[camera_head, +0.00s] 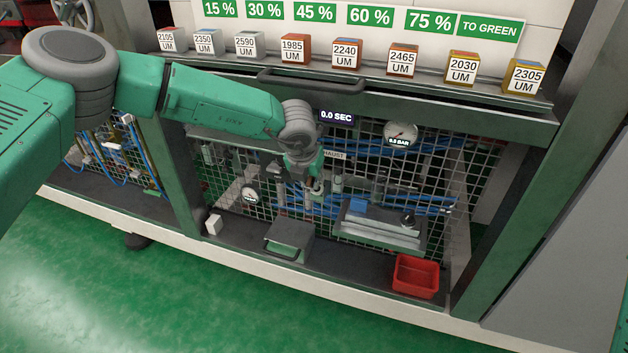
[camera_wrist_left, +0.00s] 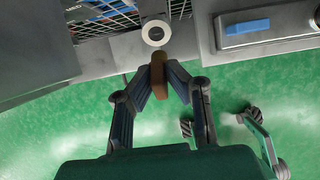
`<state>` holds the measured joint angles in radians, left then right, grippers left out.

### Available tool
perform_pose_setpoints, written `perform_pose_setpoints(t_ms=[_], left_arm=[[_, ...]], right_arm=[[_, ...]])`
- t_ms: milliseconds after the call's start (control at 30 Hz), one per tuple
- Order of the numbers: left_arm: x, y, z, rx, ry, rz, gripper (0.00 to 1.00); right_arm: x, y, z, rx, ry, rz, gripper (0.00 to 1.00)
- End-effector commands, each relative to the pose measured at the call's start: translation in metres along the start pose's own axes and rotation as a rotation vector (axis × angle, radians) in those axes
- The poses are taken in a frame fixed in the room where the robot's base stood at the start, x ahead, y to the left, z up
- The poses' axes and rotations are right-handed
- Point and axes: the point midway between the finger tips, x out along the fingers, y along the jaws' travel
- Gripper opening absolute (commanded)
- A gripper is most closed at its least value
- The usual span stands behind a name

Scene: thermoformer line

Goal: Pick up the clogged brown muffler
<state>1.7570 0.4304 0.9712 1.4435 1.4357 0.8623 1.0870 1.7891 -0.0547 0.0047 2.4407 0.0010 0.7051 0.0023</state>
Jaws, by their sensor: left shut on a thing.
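My left gripper (camera_head: 314,187) reaches down in front of the wire mesh of the machine in the head view. In the left wrist view its two fingertips (camera_wrist_left: 159,74) are closed on a small brown piece, the clogged muffler (camera_wrist_left: 158,80). The muffler sits between the fingers with its narrower end pointing away from the wrist. In the head view the muffler is too small and too covered by the gripper to make out.
A white ring (camera_wrist_left: 155,33) lies just beyond the fingertips. On the lower ledge stand a grey box with a handle (camera_head: 289,241), a red bin (camera_head: 416,276) and a small white block (camera_head: 213,224). A grey tray (camera_head: 380,232) sits by the mesh. Labelled cubes line the top shelf.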

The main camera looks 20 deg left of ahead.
Motion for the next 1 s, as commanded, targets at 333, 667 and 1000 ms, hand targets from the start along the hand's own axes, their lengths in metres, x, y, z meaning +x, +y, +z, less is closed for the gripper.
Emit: perform_pose_setpoints(t_ms=[333,667,1000], left_arm=[[-0.049,0.0,-0.082,0.004,0.002,-0.003,0.0],[-0.065,0.0,-0.128,0.001,0.001,-0.001,0.0],[-0.066,0.0,-0.133,0.0,0.0,-0.001,0.0]], right_arm=[[-0.028,0.0,-0.002,0.0,0.0,0.0,0.4],[-0.034,0.0,-0.002,0.0,0.0,0.0,0.4],[-0.035,0.0,-0.002,0.0,0.0,0.0,0.4]])
